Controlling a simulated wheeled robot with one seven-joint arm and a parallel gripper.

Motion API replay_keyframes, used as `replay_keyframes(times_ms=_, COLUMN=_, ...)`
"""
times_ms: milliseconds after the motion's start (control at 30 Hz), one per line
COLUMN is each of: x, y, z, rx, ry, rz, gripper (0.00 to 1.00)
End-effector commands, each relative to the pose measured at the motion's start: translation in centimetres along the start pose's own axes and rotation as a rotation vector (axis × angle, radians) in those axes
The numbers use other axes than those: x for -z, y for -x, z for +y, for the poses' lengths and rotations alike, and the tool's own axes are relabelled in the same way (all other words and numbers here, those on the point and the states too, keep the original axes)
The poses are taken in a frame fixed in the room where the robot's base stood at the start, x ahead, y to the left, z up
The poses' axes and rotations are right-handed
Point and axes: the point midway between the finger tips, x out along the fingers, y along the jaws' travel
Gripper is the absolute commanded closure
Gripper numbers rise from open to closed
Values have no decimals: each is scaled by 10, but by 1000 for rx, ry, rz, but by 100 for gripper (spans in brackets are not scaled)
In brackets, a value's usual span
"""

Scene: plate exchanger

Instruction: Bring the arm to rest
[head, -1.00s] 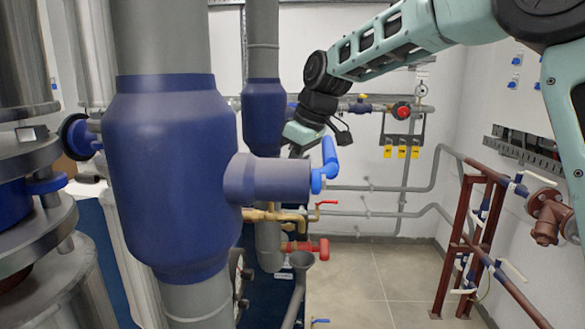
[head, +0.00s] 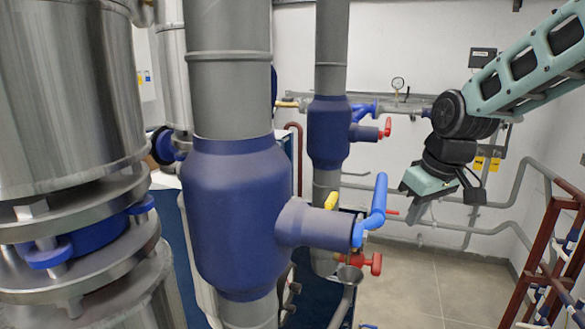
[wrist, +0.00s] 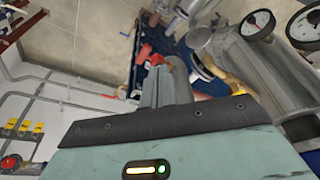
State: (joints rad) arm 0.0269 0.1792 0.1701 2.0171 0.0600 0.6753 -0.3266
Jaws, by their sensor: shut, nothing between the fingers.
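My arm comes in from the upper right of the head view, and my gripper (head: 414,212) hangs at its end, pointing down and left. It is shut and empty, apart in the picture from the blue valve handle (head: 376,208), which lies to its left. The handle sits on the side stub of a big blue valve body (head: 237,215) on a thick grey pipe. In the wrist view my teal gripper housing fills the bottom, and the grey fingers (wrist: 166,86) show above it.
A second blue valve (head: 328,132) stands behind. Red-brown pipe frames (head: 545,245) stand at the right, and a metal column (head: 65,95) at the left. Thin grey pipes run along the back wall. The tiled floor (head: 430,280) is clear at lower right.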

Motion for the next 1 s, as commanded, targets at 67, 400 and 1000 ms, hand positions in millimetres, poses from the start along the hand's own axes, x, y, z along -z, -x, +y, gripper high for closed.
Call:
replay_keyframes(times_ms=67, x=-40, y=-10, z=4, rx=-27, ry=-88, rz=-18, gripper=100)
replay_keyframes(times_ms=400, x=-161, y=-33, z=6, rx=-89, ry=-359, rz=-49, gripper=100)
replay_keyframes(times_ms=1000, x=-228, y=-89, z=-194, rx=78, ry=157, rz=-219, gripper=100)
